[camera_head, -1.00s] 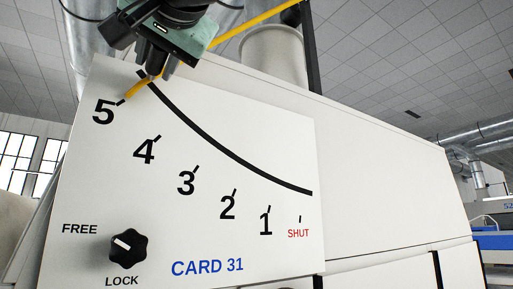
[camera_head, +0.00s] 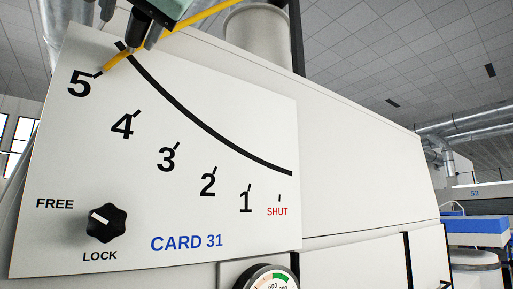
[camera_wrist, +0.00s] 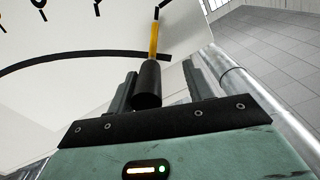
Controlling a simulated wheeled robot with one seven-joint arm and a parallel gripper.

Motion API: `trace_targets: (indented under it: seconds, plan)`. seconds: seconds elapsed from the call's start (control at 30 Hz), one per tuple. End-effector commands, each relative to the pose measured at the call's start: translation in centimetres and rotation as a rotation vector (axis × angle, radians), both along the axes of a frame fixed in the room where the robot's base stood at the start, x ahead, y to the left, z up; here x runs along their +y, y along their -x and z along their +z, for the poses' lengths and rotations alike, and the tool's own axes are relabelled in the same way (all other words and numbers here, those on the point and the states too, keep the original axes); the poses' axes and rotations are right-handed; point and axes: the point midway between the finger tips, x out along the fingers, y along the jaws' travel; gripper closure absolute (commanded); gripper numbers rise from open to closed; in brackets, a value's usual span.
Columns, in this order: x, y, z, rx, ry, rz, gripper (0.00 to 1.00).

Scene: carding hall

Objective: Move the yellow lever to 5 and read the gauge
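The yellow lever (camera_head: 117,60) stands at the top left of the white scale panel (camera_head: 60,150), its yellow tip at the 5 mark. Its black handle (camera_wrist: 148,84) shows in the wrist view between the fingers of my gripper (camera_wrist: 160,72). The fingers are apart; the handle lies close to the left finger, with a gap to the right finger. My gripper is cut off by the top edge of the head view. The gauge (camera_head: 267,280) is a round dial with pink and green bands at the bottom edge. Only its top shows, with 600 legible; no needle is visible.
A black knob (camera_head: 106,222) on the panel has its white mark toward FREE. The panel reads CARD 31 and is marked 5 to 1 and SHUT along a black arc. The white machine body (camera_head: 350,160) runs back right. Blue machinery (camera_head: 477,235) stands farther right.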

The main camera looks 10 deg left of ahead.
Motion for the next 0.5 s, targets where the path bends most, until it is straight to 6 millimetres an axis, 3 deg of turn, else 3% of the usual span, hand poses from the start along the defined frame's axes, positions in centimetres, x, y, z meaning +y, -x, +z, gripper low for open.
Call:
trace_targets:
  seconds: [0.5]
  plan:
    - [-8.6, 7.4, -0.5, 0.000, -0.005, 0.005, 0.49]
